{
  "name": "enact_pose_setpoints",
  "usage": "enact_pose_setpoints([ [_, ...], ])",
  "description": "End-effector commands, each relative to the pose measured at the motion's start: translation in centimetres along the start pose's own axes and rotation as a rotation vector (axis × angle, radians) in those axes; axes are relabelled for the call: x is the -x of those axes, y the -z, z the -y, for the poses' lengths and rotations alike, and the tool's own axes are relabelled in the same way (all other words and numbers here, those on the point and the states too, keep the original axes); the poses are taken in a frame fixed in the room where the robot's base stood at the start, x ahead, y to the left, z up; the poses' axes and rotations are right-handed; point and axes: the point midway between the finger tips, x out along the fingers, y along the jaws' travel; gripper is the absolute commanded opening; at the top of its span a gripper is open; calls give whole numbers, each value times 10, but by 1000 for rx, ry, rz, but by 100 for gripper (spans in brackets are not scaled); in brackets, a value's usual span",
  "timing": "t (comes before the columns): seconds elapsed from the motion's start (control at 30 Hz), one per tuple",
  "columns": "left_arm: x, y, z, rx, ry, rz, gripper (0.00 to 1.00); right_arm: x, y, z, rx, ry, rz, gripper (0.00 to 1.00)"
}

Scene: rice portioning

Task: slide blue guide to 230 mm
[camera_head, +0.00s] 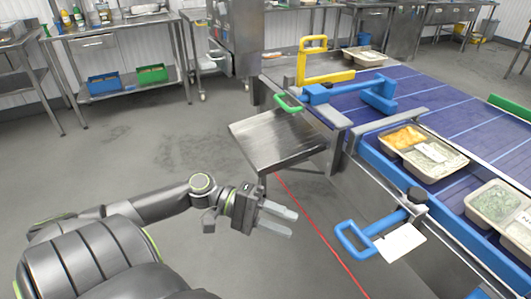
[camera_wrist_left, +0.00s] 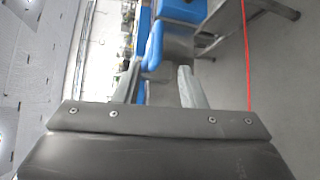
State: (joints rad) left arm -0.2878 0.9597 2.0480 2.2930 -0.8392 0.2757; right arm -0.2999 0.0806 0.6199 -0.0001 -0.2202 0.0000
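A blue guide rail (camera_head: 453,230) runs along the near edge of the conveyor. A blue loop handle (camera_head: 350,240) sticks out from its side toward the left, on a rod with a dark clamp knob (camera_head: 417,195). My left gripper (camera_head: 293,223) is in the air to the left of this handle, apart from it. Its two fingers are spread with nothing between them. In the left wrist view the open fingers (camera_wrist_left: 160,88) show with a blue part (camera_wrist_left: 153,48) beyond them. A white plate (camera_head: 400,243) hangs beside the rod; any scale on it is unreadable. My right gripper is out of view.
Food trays (camera_head: 422,152) sit on the blue belt (camera_head: 440,100). Another blue fixture (camera_head: 350,93), a green handle (camera_head: 289,102) and a yellow frame (camera_head: 325,75) are at the far end. A steel side table (camera_head: 275,140) stands beyond my gripper. A red line (camera_head: 325,240) crosses the floor.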

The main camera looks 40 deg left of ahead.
Motion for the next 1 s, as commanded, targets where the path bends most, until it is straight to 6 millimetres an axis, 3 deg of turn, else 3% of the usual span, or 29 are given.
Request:
enact_pose_setpoints([
  [0.33, 32, 0, 0, 2, 2, 0, 37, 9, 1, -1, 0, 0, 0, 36],
  [1.0, 35, 0, 0, 0, 0, -1, 37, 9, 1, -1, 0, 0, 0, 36],
])
